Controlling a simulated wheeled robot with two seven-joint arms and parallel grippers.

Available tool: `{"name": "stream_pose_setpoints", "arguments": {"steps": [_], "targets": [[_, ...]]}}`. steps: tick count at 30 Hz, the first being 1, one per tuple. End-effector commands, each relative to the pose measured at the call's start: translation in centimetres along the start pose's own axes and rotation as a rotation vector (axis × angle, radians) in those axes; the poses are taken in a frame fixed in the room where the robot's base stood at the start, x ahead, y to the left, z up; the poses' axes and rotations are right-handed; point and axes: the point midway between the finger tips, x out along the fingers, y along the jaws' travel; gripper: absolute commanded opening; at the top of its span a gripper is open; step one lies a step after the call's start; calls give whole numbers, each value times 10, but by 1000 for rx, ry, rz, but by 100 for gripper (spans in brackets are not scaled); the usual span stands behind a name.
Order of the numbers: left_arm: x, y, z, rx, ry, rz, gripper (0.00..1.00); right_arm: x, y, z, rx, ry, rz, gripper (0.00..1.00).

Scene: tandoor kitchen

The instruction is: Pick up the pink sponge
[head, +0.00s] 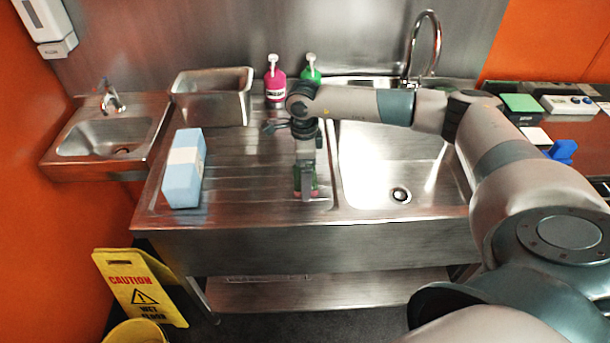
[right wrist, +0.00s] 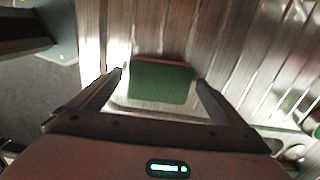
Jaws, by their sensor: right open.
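The pink sponge (right wrist: 162,82) lies on the steel drainboard, with a dark green scouring face up and a thin pink edge showing along its far side in the right wrist view. In the head view only small pink and green bits of it show by my fingers. My right gripper (head: 306,192) points down over it at the drainboard's front, left of the large basin. In the right wrist view its two fingers (right wrist: 161,76) are open, one on each side of the sponge, with no clear grip on it. My left gripper is not in view.
A light blue box (head: 183,172) stands at the drainboard's left. A steel tub (head: 212,98), a pink bottle (head: 275,90) and a green bottle (head: 311,72) stand behind. The large basin (head: 385,165) with its tap is to the right. A yellow caution sign (head: 137,290) stands on the floor.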

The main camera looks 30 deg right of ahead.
Motion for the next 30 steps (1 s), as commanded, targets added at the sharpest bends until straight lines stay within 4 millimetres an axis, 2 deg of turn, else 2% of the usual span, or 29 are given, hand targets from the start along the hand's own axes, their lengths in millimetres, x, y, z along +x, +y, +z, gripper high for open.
{"name": "stream_pose_setpoints", "arguments": {"steps": [4,17,21,23,30], "targets": [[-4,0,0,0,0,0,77,7,0,0,0,-1,-2,96],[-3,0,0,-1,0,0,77,7,0,0,0,-1,-1,96],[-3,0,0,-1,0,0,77,7,0,0,0,-1,-1,65],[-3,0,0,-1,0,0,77,7,0,0,0,-1,-1,53],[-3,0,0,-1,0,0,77,7,0,0,0,-1,-1,52]]}}
